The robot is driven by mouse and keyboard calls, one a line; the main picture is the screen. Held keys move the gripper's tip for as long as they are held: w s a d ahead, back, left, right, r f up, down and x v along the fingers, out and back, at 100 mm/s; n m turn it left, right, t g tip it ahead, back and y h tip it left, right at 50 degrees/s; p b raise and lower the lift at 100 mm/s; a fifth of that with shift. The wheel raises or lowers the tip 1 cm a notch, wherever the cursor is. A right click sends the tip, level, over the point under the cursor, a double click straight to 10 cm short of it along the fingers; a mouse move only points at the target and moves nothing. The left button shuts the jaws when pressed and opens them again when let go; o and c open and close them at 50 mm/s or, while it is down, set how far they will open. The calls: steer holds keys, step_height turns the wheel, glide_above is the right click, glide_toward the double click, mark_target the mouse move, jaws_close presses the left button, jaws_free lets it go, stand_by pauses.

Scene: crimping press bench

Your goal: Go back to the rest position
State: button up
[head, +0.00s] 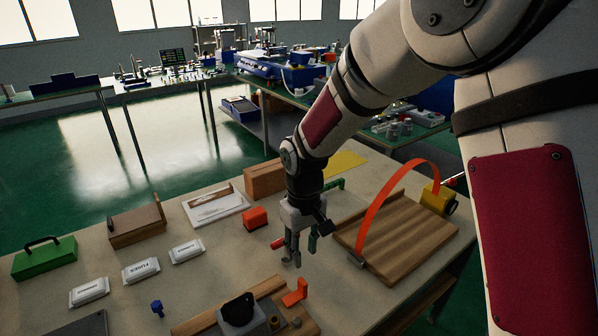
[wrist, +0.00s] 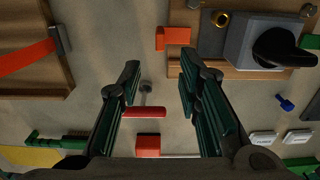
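My gripper (head: 292,256) hangs over the middle of the workbench (head: 188,292), pointing down. In the wrist view its two green-padded fingers (wrist: 158,82) are spread apart with nothing between the tips. A small tool with a red handle (wrist: 144,112) and a grey shaft shows beyond the fingers in the wrist view. Its red part also shows left of the fingers in the head view (head: 278,243). I cannot tell the height of the fingertips above the bench. No marker of the rest position shows.
An orange strip (head: 384,205) arches over a wooden board (head: 410,238) from a yellow case (head: 436,198), right of my gripper. A grey box with a black knob (head: 240,309) and an orange bracket (head: 296,293) stand in front. An orange block (head: 255,218) and white packets (head: 141,271) lie left.

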steer(key=s+d+r+m+t, duration=0.2)
steer(key=s+d+r, duration=0.5)
steer(key=r, duration=0.3)
steer(key=s+d+r+m+t, duration=0.1)
steer(key=s+d+r+m, duration=0.1)
steer(key=s+d+r, duration=0.6)
steer(key=s+d+r+m+t, duration=0.1)
steer(key=s+d+r+m, duration=0.1)
steer(key=s, duration=0.7)
steer(key=shift+d+r+m+t, duration=0.3)
steer(key=shift+d+r+m, duration=0.05)
steer(key=shift+d+m, duration=0.05)
